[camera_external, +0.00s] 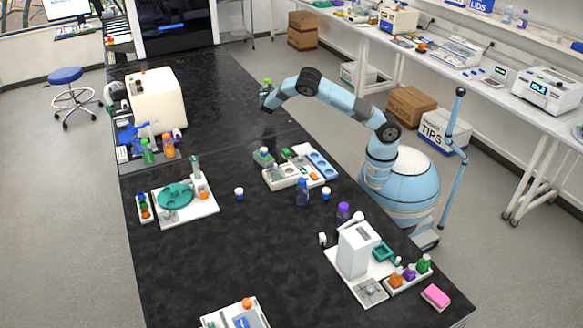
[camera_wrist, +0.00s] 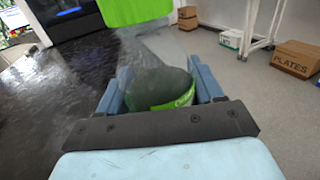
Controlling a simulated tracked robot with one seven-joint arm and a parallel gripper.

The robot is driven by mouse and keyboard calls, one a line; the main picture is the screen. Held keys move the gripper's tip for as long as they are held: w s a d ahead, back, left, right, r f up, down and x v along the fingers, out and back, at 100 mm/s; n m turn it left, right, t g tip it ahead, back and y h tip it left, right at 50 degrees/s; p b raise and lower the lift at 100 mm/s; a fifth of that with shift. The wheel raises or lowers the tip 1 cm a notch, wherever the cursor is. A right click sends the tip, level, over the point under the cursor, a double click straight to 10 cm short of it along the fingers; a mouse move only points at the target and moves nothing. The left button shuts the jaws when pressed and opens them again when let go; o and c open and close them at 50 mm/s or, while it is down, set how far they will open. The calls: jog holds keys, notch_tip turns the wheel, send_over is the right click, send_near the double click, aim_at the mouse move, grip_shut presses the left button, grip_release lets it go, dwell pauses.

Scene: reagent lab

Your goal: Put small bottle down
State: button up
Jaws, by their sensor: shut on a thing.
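My gripper (camera_external: 266,101) is shut on a small bottle (camera_external: 267,84) with a green cap. In the external view it holds the bottle upright in the air over the far part of the black bench (camera_external: 200,83), near its right edge. In the wrist view the clear bottle (camera_wrist: 160,62) stands between the two blue fingers, with a bright green cap at the top and a green label below. The fingers hide part of the bottle's sides. The exact gap between bottle and bench is hard to tell.
A tray with white and blue holders (camera_external: 293,181) stands on the bench nearer the camera. A large cream container (camera_external: 158,97) is at the left edge. The bench's far middle is clear. Beyond its right edge is floor, with a cardboard box (camera_wrist: 296,59) in the wrist view.

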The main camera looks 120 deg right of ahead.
jog(key=w+d+f, duration=0.4)
jog(key=d+f, duration=0.1)
jog(key=w+d+f, duration=0.2)
jog(key=shift+d+f, duration=0.35)
jog(key=shift+d, duration=0.05)
jog(key=shift+d+f, duration=0.1)
jog(key=shift+f, duration=0.1)
notch_tip(320, 180, down, 3)
jog(key=shift+w+f, duration=0.1)
jog(key=shift+f, duration=0.05)
jog(key=o, duration=1.2)
